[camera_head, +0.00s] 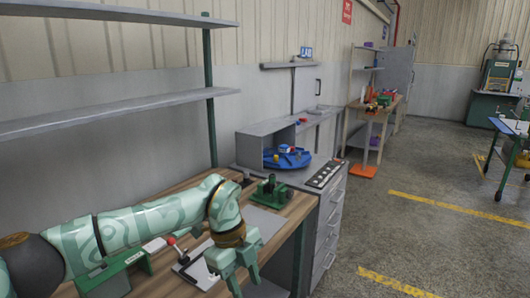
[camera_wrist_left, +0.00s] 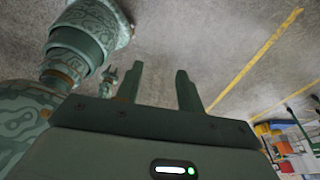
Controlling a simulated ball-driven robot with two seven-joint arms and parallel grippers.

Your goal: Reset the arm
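My left arm comes in from the left over the wooden workbench (camera_head: 297,211) in the head view. Its teal gripper (camera_head: 240,281) points down at the bench's front edge, and its fingertips run toward the bottom of the picture. In the left wrist view both fingers of the left gripper (camera_wrist_left: 158,82) stand apart with nothing between them and the concrete floor behind. A small teal part (camera_wrist_left: 108,78) shows far off beside the left finger; it may be my right gripper, too small to read. My right arm does not show in the head view.
A green vise-like tool (camera_head: 270,190) stands on the bench. Grey shelves (camera_head: 110,111) hang above. A grey drawer cabinet (camera_head: 330,220) adjoins the bench. The floor (camera_head: 420,220) to the right is open.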

